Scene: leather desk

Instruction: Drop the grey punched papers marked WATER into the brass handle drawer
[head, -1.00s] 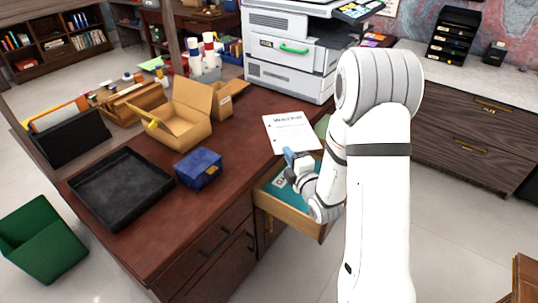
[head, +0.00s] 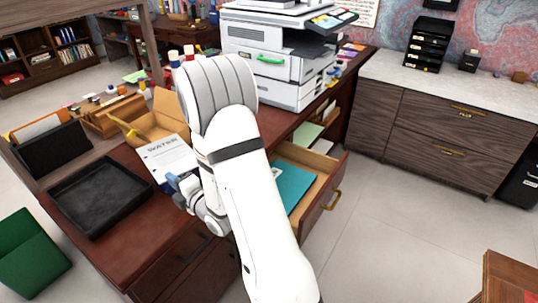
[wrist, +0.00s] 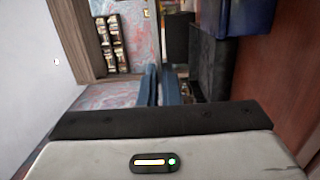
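The pale grey papers marked WATER (head: 168,160) show in the head view, tilted and in front of the cardboard box. My gripper (head: 177,184) is at their lower edge and appears shut on them, holding them over the desk. In the wrist view the blue fingers (wrist: 158,88) are close together, and the papers cannot be made out between them. The brass handle drawer (head: 325,189) stands open at the desk's right side, to the right of my arm. A teal folder (head: 293,184) lies in it. My arm hides the drawer's left part.
The black tray (head: 98,196) lies left of my gripper. The open cardboard box (head: 160,118) stands behind the papers. A dark blue box (wrist: 248,16) shows in the wrist view. The printer (head: 270,62) stands behind the drawer. The floor right of the drawer is clear.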

